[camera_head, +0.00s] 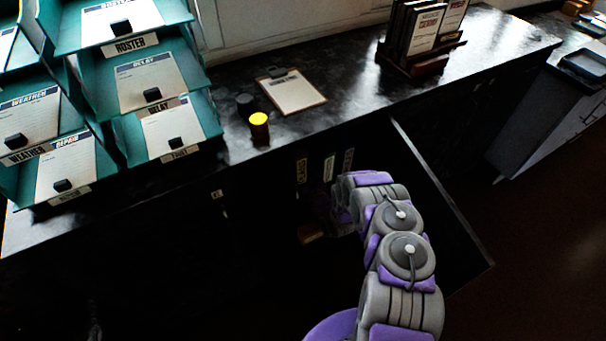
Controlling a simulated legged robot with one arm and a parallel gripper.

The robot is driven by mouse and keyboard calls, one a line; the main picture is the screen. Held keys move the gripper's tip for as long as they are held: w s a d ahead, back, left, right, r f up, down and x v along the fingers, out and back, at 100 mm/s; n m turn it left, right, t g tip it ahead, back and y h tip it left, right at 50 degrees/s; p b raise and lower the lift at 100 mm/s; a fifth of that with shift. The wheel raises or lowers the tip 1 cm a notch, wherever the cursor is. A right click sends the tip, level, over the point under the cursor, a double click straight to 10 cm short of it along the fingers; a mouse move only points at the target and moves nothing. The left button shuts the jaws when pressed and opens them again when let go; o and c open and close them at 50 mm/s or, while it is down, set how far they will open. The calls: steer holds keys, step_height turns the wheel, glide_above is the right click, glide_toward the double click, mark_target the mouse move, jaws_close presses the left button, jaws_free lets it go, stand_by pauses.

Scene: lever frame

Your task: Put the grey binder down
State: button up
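My arm reaches into the dark open cabinet under the counter. My gripper (322,212) is deep in shadow beyond the wrist, and its fingers do not show clearly. Several upright binders with spine labels stand inside the cabinet, among them one with a yellowish label (301,171), one with a pale green label (329,166) and one at the right (348,160). Their colours are lost in the dark, so I cannot tell which is the grey binder or whether my gripper holds it. A small brownish thing (311,238) shows low near my gripper.
The open cabinet door (440,190) stands to the right of my arm. On the black counter (340,62) are teal paper trays (205,100), a yellow-topped cylinder (259,128), a clipboard (292,92) and a rack (425,62) of dark books. Floor is free at lower right.

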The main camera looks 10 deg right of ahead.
steer(key=shift+o, duration=0.2)
steer(key=shift+d, duration=0.25)
steer(key=shift+s+d, duration=0.1)
steer(key=p+v, duration=0.1)
steer(key=v, duration=1.1)
steer(key=w+d+r+n+g+h, duration=0.1)
steer(key=w+d+r+n+g, duration=0.1)
steer(key=w+d+r+g, duration=0.25)
steer(key=s+d+r+m+g+h, duration=0.15)
steer(key=d+r+g+h, duration=0.3)
steer(key=r, duration=0.65)
steer(key=s+r+m+g, duration=0.2)
steer(key=s+r+g, duration=0.2)
steer(key=s+r, duration=0.9)
steer(key=s+a+r+g, duration=0.2)
steer(key=s+a+r, duration=0.2)
steer(key=s, duration=0.7)
steer(key=s+a+r+m+g+y, duration=0.1)
steer(key=s+a+r+g, duration=0.1)
steer(key=s, duration=0.9)
steer(key=s+a+r+g, duration=0.2)
steer(key=s+a+r, duration=0.3)
steer(key=s, duration=0.6)
steer(key=shift+a+r, duration=0.35)
steer(key=shift+a, duration=0.4)
